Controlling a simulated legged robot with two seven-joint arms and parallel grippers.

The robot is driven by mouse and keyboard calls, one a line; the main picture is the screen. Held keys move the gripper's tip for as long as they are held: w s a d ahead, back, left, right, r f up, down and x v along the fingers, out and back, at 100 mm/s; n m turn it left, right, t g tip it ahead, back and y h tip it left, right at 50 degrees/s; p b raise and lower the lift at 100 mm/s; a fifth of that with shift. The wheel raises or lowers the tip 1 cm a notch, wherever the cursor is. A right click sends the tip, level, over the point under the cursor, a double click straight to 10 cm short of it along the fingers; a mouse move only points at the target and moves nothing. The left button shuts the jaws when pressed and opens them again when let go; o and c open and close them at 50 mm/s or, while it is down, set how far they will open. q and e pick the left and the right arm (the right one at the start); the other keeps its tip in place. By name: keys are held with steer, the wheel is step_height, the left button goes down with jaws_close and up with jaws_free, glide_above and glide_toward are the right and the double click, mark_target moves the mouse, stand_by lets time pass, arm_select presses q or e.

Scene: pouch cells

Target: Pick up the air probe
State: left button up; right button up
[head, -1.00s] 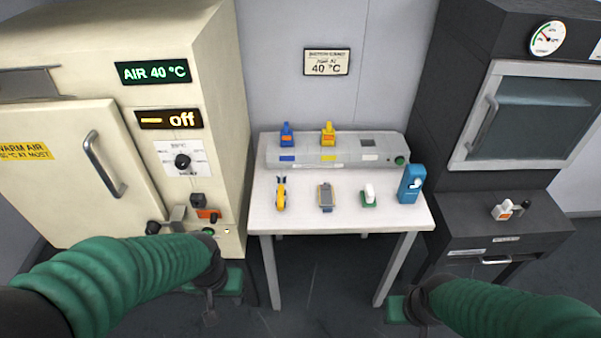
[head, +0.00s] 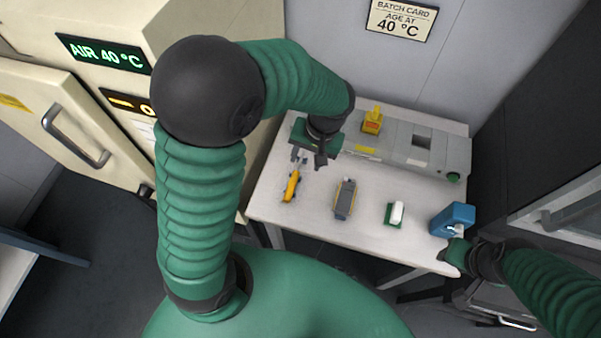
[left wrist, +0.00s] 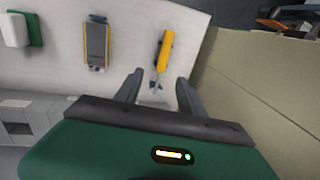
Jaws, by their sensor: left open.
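No label readable here marks which tool is the air probe. A yellow probe-like tool (head: 372,121) stands upright in the grey rack (head: 440,148) at the back of the table. The blue one beside it is hidden now behind my left gripper (head: 309,159).
On the white table (head: 325,217) lie a grey-and-yellow device (head: 345,198), a white block on a green base (head: 396,213) and a blue device (head: 453,219). The cream oven (head: 75,80) stands at left, a dark cabinet (head: 520,130) at right. The table's front strip is clear.

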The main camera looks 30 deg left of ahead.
mark_target(293, 182)
arm_select(q)
steer(key=a+f, duration=0.1)
steer(key=f, duration=0.3)
steer(key=s+a+f, duration=0.1)
steer(key=f, duration=0.4)
steer(key=a+f, duration=0.1)
steer(key=f, duration=0.3)
steer(key=shift+s+a+f, duration=0.1)
steer(key=shift+s+f, duration=0.05)
steer(key=shift+s, duration=0.15)
steer(key=shift+w+a+f, duration=0.1)
steer(key=shift+a+f, duration=0.05)
jaws_close()
